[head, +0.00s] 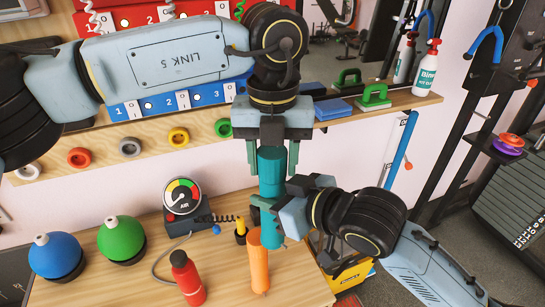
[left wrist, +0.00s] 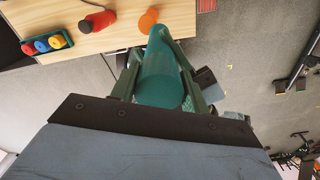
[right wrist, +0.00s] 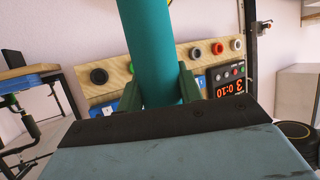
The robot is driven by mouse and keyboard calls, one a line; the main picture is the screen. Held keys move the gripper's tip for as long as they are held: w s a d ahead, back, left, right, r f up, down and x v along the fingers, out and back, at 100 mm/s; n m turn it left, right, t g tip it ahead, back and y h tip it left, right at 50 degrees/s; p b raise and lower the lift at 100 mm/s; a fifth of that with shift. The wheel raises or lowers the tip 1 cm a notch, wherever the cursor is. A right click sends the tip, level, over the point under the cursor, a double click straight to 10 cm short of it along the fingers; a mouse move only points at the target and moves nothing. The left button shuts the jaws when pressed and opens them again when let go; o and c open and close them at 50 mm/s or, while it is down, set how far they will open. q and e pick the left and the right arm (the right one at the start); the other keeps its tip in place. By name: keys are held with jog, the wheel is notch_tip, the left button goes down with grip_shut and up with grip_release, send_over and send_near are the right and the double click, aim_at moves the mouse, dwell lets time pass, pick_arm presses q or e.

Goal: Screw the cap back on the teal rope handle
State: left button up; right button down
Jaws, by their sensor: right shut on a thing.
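The teal rope handle (head: 269,188) is upright in the air above the bench's right end. My right gripper (head: 268,207) is shut on its lower part; its shaft also shows between the fingers in the right wrist view (right wrist: 152,50). My left gripper (head: 272,160) points down over the handle's top, one finger on each side, with slim gaps showing, so it looks open. In the left wrist view the teal top (left wrist: 162,80) lies between these fingers. A darker teal upper section (head: 271,162) may be the cap; I cannot tell whether it is seated or turned.
An orange cylinder (head: 259,265) stands on the wooden bench (head: 135,285) just below the handle. A red bottle (head: 187,278), a gauge (head: 183,195), and blue and green domes (head: 122,238) stand to the left. A shelf with green-handled blocks (head: 374,96) is behind.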

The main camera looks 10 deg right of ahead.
pick_arm(q)
jog(key=c, duration=0.4)
jog(key=shift+o, duration=0.2)
jog(key=m, duration=0.9)
jog(key=shift+a+m, duration=0.1)
jog(key=shift+m, duration=0.3)
jog(key=m, duration=0.9)
jog(key=o, duration=1.2)
jog(key=shift+c, duration=0.2)
notch_tip(320, 180, up, 12)
jog(key=shift+f, duration=0.1)
